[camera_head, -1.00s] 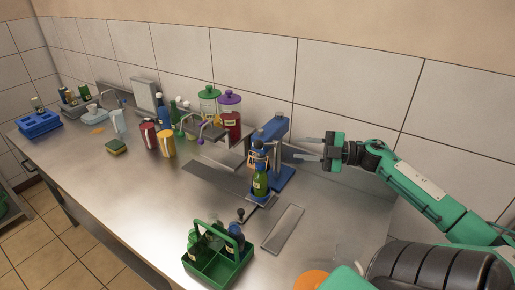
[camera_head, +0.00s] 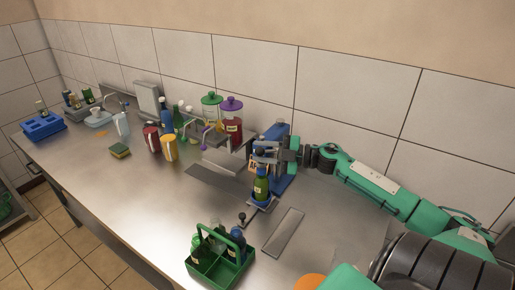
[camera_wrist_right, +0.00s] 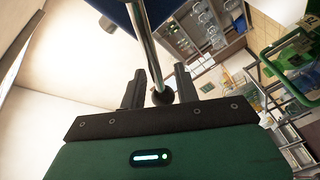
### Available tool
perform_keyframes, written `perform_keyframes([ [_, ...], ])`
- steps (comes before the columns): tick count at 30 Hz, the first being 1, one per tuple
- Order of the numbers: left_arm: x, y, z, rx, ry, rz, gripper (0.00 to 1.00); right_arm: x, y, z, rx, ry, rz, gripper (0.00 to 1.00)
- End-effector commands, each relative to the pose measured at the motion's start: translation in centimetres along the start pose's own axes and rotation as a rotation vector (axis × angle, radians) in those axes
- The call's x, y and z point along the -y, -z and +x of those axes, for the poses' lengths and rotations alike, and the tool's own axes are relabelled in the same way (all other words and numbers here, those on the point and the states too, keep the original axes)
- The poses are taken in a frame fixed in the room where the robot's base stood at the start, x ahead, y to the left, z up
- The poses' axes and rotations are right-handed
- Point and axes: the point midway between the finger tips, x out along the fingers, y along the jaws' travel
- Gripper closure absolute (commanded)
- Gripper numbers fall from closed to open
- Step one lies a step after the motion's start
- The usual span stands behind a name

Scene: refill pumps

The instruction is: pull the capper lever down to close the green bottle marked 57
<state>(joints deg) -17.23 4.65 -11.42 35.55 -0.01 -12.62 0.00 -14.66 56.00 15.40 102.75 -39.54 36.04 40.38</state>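The blue capper (camera_head: 285,180) stands on the steel counter by the back wall. A green bottle (camera_head: 261,187) stands upright in it; I cannot read its label number. My right gripper (camera_head: 262,152) is beside the top of the capper, its fingers pointing left. In the right wrist view the lever (camera_wrist_right: 149,45) is a metal rod with a dark ball end, lying between my right gripper's two fingers (camera_wrist_right: 160,88). The fingers are apart, with gaps beside the ball. The gripper partly hides the capper's top in the head view. My left gripper is not in view.
A green carrier (camera_head: 221,262) with several bottles stands at the front. A grey plate (camera_head: 283,233) lies right of it. Jars with green and purple lids (camera_head: 231,118) stand left of the capper. Red and yellow containers (camera_head: 168,148) are further left.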

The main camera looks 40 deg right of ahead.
Motion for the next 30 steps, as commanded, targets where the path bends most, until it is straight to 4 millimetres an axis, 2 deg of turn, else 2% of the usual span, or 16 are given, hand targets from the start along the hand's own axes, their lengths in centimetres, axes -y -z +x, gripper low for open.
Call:
perform_keyframes([
  [6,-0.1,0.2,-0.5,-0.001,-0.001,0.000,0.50,-0.1,0.1,1.4,-0.002,-0.001,0.000,0.68],
  [17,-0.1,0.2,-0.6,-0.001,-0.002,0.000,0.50,0.0,0.0,1.7,-0.001,0.000,0.000,0.68],
  [22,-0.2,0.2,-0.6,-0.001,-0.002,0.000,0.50,0.0,0.0,1.7,-0.001,0.000,0.000,0.98],
  [30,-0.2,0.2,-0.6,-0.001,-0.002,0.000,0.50,0.1,0.1,1.7,-0.001,0.001,-0.001,1.00],
])
